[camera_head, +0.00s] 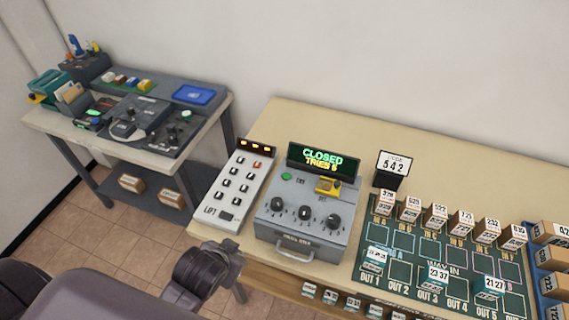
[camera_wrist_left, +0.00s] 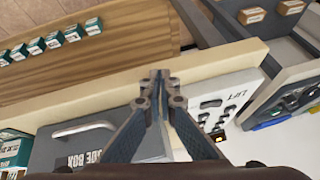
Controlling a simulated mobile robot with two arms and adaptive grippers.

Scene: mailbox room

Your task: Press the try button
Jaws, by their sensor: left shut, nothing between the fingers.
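A grey box (camera_head: 300,238) with three black dials and a front handle stands on the beige table. Its display (camera_head: 323,160) reads "CLOSED" and "TRIES 6". A small green button (camera_head: 286,176) and a yellow part (camera_head: 327,186) sit on its top; no label for the try button is readable. My left gripper (camera_head: 228,250) is shut and empty, at the table's front edge, left of the box and apart from both. In the left wrist view the fingertips (camera_wrist_left: 161,76) meet near the table edge, and the box (camera_wrist_left: 72,151) is at lower left. My right gripper is not seen.
A white "LIFT" panel (camera_head: 233,185) with several buttons stands just left of the box. A side table (camera_head: 50,122) with equipment stands at the left.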

